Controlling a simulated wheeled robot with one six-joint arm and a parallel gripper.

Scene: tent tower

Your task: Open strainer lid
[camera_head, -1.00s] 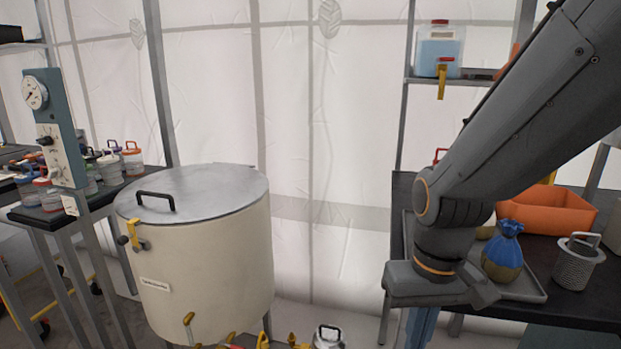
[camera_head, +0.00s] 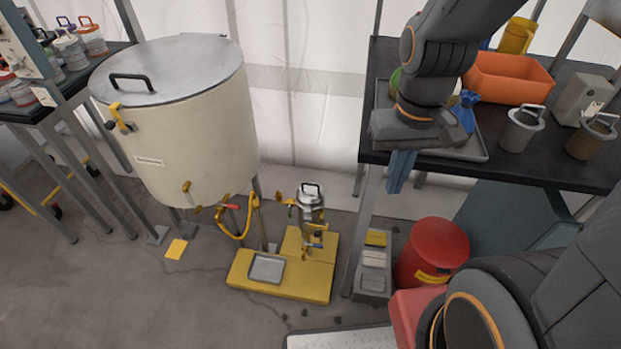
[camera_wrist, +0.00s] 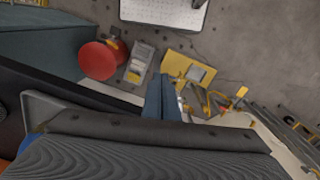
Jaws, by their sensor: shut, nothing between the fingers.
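A small metal canister (camera_head: 311,213), which looks like the strainer, stands on a yellow base on the floor. Its lid (camera_head: 311,192) has a dark handle and appears closed. Yellow fittings sit around its body. My gripper (camera_head: 400,172) is shut and empty. Its blue fingers point down in front of the dark table's left edge, to the right of the canister and higher up, well apart from it. In the wrist view my fingers (camera_wrist: 158,97) show close together; the canister is hard to make out there.
A large cream tank (camera_head: 190,130) with a closed metal lid stands left of the canister. The yellow base (camera_head: 300,280) carries a grey tray. A red drum (camera_head: 432,253) and grey box (camera_head: 373,270) stand right. The dark table (camera_head: 560,172) holds an orange bin (camera_head: 508,78).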

